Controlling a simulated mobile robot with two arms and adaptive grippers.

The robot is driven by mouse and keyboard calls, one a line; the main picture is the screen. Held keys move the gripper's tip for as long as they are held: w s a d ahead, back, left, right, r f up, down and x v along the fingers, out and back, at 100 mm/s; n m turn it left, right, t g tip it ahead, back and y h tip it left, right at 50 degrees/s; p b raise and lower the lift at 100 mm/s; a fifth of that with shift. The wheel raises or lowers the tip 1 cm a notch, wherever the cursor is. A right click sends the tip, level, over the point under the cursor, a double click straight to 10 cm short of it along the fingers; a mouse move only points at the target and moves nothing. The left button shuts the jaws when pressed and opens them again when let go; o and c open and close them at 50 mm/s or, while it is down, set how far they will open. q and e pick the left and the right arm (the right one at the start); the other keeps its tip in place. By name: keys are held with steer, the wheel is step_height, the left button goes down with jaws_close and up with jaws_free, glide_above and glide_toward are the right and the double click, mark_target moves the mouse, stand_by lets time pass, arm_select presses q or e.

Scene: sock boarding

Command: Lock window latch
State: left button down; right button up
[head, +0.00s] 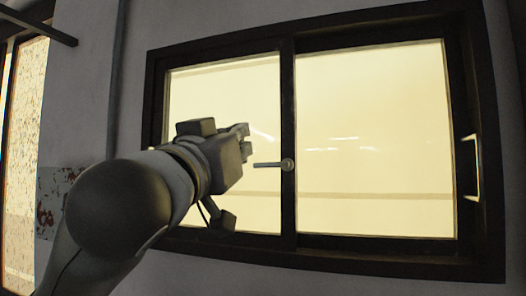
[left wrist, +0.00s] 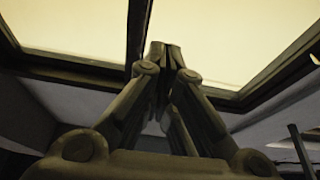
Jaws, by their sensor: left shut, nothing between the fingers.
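The window (head: 375,140) has a dark frame and two bright panes, split by a dark upright bar. The latch (head: 287,164) sits on that bar, with a round base and a thin lever pointing left, about level. My left gripper (head: 245,142) is in front of the left pane, left of the latch and a little above it, apart from the lever in the picture. The latch does not show there. My right gripper is not in view.
A pull handle (head: 472,168) is on the right side of the window frame. The grey wall (head: 85,100) surrounds the window. A bright speckled opening (head: 22,150) is at the far left. The space in front of the right pane is clear.

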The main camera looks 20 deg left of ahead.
arm_select(q)
steer(key=shift+s+r, duration=0.15)
steer(key=shift+s, duration=0.1)
steer(key=shift+w, duration=0.1)
step_height(320, 180, up, 4)
steer(key=p, duration=0.6)
glide_above(273, 165)
steer(key=s+a, duration=0.2)
step_height(273, 165, down, 5)
steer(key=shift+s+r+p, duration=0.1)
steer(key=shift+p, duration=0.6)
